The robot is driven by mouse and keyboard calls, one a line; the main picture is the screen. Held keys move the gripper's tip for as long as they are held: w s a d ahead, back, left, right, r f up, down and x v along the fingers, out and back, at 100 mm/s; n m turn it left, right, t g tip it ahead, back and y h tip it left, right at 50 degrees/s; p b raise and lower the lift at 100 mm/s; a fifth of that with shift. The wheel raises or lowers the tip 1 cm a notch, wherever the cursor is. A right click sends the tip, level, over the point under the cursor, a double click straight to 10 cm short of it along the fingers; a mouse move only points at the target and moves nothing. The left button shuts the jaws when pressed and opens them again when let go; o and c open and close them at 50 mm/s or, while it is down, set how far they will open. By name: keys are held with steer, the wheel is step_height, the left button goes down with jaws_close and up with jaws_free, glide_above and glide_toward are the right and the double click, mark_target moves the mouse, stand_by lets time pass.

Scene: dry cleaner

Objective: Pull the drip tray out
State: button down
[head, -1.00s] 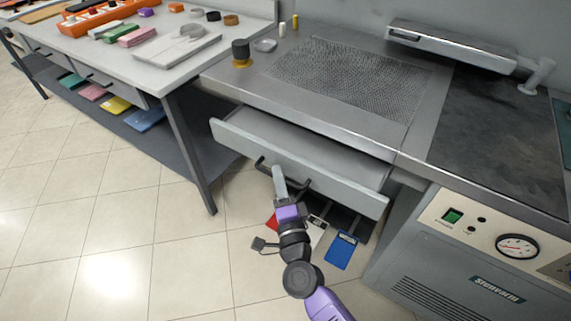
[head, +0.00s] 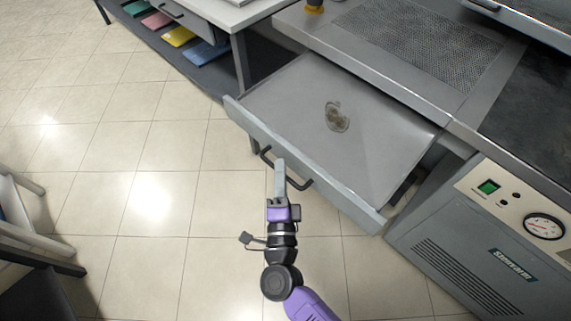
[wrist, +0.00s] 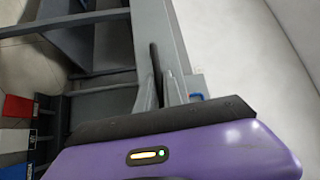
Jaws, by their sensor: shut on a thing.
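The drip tray (head: 300,100) is a wide grey drawer under the perforated work top, and it stands well out of its housing. A brownish wet stain (head: 337,117) lies on its floor. A dark bar handle (head: 304,184) is fixed to its front panel (head: 340,190). My gripper (head: 280,170) is at the front of the tray and shut on the handle. In the wrist view the gripper's two fingers (wrist: 160,92) close around the dark handle (wrist: 155,58), beside the grey front panel. The fingertips partly hide the handle.
The steam unit (head: 470,235) with a gauge stands right of the tray. A table (head: 235,14) with a shelf of coloured folded cloths is at the upper left. A chair-like frame (head: 30,235) is at the lower left. Tiled floor (head: 150,200) in front is clear.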

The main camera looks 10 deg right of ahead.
steer(key=shift+f, duration=0.1)
steer(key=c, duration=1.5)
jaws_free()
steer(key=r+v, duration=0.1)
steer(key=v, duration=0.6)
steer(key=shift+s+f+b, duration=0.45)
step_height(320, 180, up, 7)
steer(key=s+n+t+y, duration=0.1)
steer(key=s+n+y, duration=0.25)
steer(key=n, duration=0.35)
steer(key=s+d+r+n+g, duration=0.1)
steer(key=s+d+n+g, duration=0.1)
steer(key=s+d+n, duration=0.3)
steer(key=s+d+r+n+g, duration=0.2)
steer(key=s+d+n, duration=0.4)
steer(key=s+d, duration=0.5)
steer(key=s+g, duration=0.1)
steer(key=s, duration=0.4)
steer(key=shift+s+r+g, duration=0.25)
steer(key=shift+r+g, duration=0.05)
